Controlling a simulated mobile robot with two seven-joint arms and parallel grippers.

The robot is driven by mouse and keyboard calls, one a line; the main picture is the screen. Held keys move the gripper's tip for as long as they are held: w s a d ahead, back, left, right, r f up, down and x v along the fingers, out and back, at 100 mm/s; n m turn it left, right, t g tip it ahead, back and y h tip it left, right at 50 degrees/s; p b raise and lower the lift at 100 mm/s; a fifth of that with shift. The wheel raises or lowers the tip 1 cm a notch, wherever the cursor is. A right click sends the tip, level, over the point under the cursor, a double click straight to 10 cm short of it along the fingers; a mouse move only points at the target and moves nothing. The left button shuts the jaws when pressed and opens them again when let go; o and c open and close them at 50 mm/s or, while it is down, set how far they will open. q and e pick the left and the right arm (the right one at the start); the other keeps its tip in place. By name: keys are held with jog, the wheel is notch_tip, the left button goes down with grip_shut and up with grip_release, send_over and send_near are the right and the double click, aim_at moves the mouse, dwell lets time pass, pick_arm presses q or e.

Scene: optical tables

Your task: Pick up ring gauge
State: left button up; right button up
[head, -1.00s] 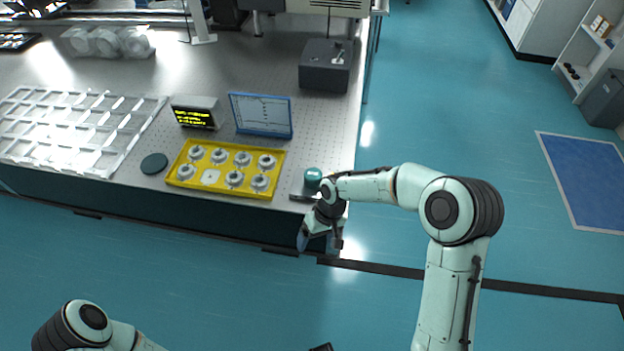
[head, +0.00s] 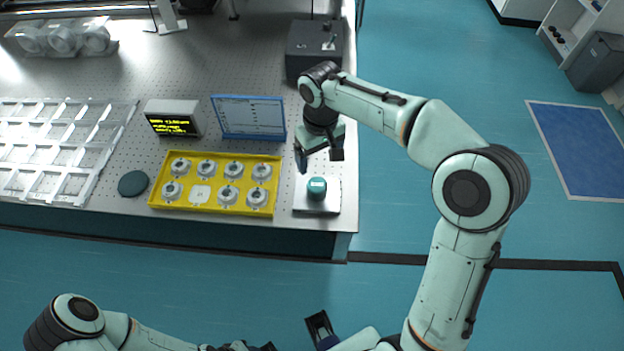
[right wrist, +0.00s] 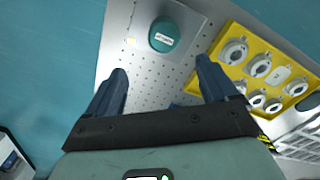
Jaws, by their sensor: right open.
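A short teal round piece with a small label (head: 317,187), which looks like the ring gauge, stands on a grey metal plate (head: 318,208) near the table's front right corner. It also shows in the right wrist view (right wrist: 163,36), beyond my fingers. My right gripper (head: 318,156) is over the table just behind the teal piece, fingers apart and empty. In the right wrist view my right gripper (right wrist: 162,72) has a clear gap between its fingers and does not touch the piece.
A yellow tray (head: 153,206) with several white round parts is left of the plate. Behind are a blue-framed panel (head: 249,117), a small display (head: 172,119) and a dark grey box (head: 314,47). A dark disc (head: 133,183) and clear trays (head: 60,150) lie left.

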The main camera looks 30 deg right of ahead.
aim_at(317, 184)
jog(key=f, duration=0.6)
jog(key=shift+s+b, duration=0.3)
jog(key=f, duration=0.4)
jog(key=shift+s+a+f, duration=0.1)
jog(key=shift+a+f, duration=0.2)
jog(key=shift+a, duration=0.1)
jog(key=shift+f, duration=0.5)
jog(key=c, duration=1.4)
pick_arm(q)
jog(key=shift+s+f, duration=0.45)
jog(key=shift+f, duration=0.25)
pick_arm(e)
jog(key=shift+r, duration=0.2)
pick_arm(q)
jog(key=r+p, duration=0.1)
jog(key=w+r+p, duration=0.1)
jog(key=r, duration=0.1)
jog(key=shift+w+r, duration=0.15)
jog(key=shift+w, duration=0.05)
pick_arm(e)
notch_tip(317, 184, up, 20)
jog(key=shift+f, duration=0.15)
